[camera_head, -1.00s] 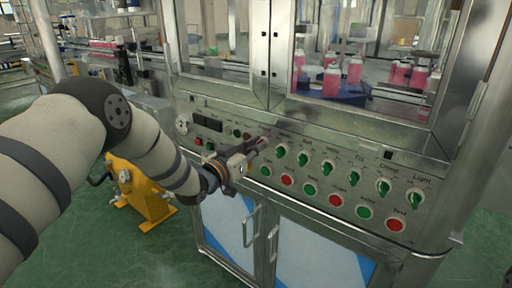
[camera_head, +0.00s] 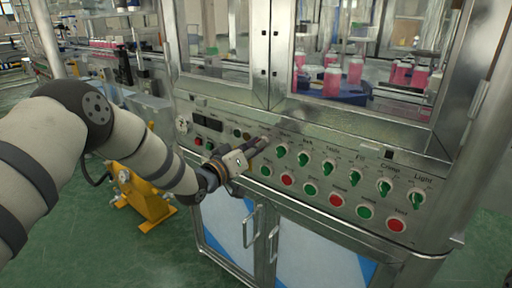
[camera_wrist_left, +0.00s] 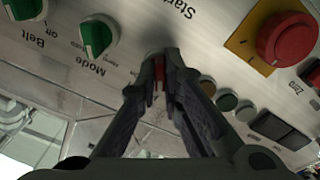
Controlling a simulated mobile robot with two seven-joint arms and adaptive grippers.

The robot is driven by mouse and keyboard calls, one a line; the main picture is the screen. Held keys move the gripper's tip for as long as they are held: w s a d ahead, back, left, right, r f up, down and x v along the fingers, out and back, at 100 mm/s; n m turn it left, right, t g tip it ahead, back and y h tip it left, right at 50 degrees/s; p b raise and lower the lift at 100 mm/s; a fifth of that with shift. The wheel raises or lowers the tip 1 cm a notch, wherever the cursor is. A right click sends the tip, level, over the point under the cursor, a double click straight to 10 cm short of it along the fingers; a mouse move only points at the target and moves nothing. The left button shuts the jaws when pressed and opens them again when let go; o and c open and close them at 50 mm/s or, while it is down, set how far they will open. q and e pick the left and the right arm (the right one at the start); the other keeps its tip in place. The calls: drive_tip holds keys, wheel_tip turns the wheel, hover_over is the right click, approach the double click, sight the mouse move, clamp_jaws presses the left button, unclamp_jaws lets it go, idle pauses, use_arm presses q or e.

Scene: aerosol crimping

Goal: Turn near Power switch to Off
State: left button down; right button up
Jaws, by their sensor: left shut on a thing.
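The control panel (camera_head: 345,185) of the machine carries rows of green knobs and red and green buttons. My left gripper (camera_head: 262,141) is at the panel's upper left part. In the left wrist view, my left gripper (camera_wrist_left: 160,60) is shut on a small control at the panel, with a bit of red showing between the fingers. The fingers hide most of this control and its label, so I cannot read it as Power or tell its position. Green knobs marked Mode (camera_wrist_left: 96,37) and Belt (camera_wrist_left: 27,8) are beside it. My right gripper is out of view.
A red mushroom button (camera_wrist_left: 287,38) on a yellow plate is to the right in the wrist view, near dark displays (camera_wrist_left: 278,129). Cabinet doors with handles (camera_head: 252,226) lie below the panel. A yellow stand (camera_head: 140,200) is on the floor at left.

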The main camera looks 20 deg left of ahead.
use_arm(q)
drive_tip(key=shift+f, duration=0.15)
drive_tip(key=c, duration=1.7)
unclamp_jaws()
drive_tip(key=v, duration=1.2)
